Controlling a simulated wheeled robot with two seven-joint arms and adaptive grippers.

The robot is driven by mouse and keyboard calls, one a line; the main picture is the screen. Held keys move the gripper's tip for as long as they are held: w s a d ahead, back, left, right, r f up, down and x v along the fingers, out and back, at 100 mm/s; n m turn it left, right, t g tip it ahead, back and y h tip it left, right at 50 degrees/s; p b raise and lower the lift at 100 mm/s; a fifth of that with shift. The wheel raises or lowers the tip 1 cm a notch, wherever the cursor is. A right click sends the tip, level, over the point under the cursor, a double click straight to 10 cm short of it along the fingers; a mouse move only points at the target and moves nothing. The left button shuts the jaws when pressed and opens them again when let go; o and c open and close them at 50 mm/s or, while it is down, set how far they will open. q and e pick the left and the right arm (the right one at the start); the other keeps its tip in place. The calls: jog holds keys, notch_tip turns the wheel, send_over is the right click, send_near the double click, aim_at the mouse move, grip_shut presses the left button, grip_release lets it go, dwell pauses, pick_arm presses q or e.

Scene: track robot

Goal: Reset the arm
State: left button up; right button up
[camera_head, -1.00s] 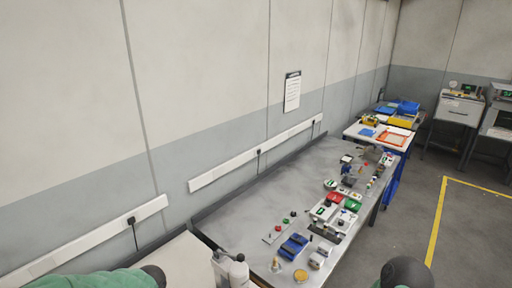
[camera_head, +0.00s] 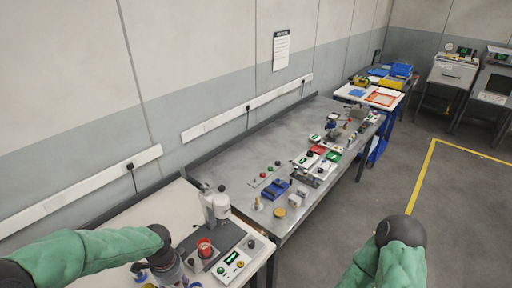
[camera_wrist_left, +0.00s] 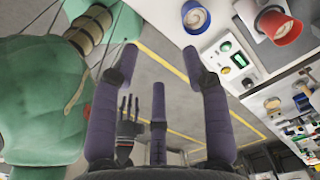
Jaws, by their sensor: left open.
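My left arm (camera_head: 90,254) in its green sleeve comes in from the left in the head view and bends down at a dark joint over the near bench. My left gripper (camera_wrist_left: 161,52) shows in the wrist view with its purple fingers spread and nothing between them. My right arm (camera_head: 388,262) stands at the lower right of the head view, over the floor beside the bench. Its gripper is hidden there. A dark pronged shape (camera_wrist_left: 129,112) behind my left fingers may be my right gripper, but its opening is unclear.
The near bench (camera_head: 150,215) holds a white upright device (camera_head: 215,203), a red cup-like part (camera_head: 204,247) and a control box (camera_head: 232,265). A grey bench (camera_head: 235,160) with several small parts runs on behind. The floor (camera_head: 455,210) at right is clear, with a yellow line.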

pick_arm(q)
jog(key=s+d+f+n+h+b, duration=0.1)
jog(key=s+d+f+n+b, duration=0.2)
jog(key=f, duration=0.8)
jog(key=s+d+f+n+h+b, duration=0.1)
jog(key=s+d+f+n+b, duration=0.3)
jog(key=f, duration=0.8)
jog(key=s+d+f+n+h+b, duration=0.1)
jog(key=s+d+f+n+b, duration=0.2)
jog(key=d+f+n, duration=0.3)
notch_tip(320, 180, down, 5)
jog(key=shift+s+d+f+n+h+b, duration=0.15)
jog(key=shift+s+d+n+h+b, duration=0.2)
jog(key=shift+n, duration=0.55)
jog(key=shift+w, duration=0.1)
jog(key=shift+c, duration=0.8)
pick_arm(e)
notch_tip(320, 180, down, 11)
jog(key=shift+w+a, duration=0.25)
jog(key=shift+w, duration=0.1)
